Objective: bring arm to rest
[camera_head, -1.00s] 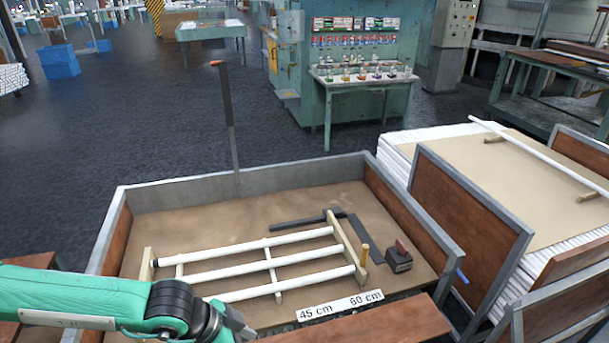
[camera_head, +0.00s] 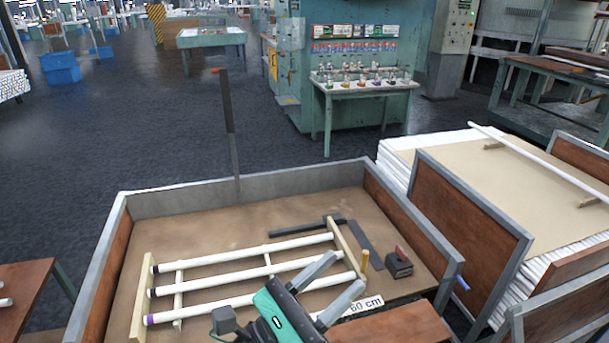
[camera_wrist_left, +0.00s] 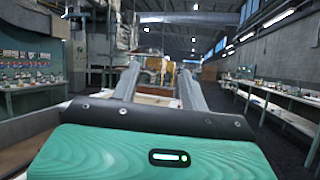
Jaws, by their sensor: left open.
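My left gripper (camera_head: 342,274) is at the bottom centre of the head view, above the front part of the work tray (camera_head: 245,183). Its two grey fingers are spread apart with nothing between them, and they point up and to the right. In the left wrist view, the open fingers (camera_wrist_left: 158,78) point into the hall with nothing held. The gripper covers parts of the glass tubes (camera_head: 215,258) and of the length label (camera_head: 367,304). My right gripper is not in view.
The tubes lie on a wooden rack (camera_head: 138,300). A black square tool (camera_head: 362,240) and a small dark block with a red top (camera_head: 399,263) lie right of it. An upright bar (camera_head: 229,125) stands at the back rim.

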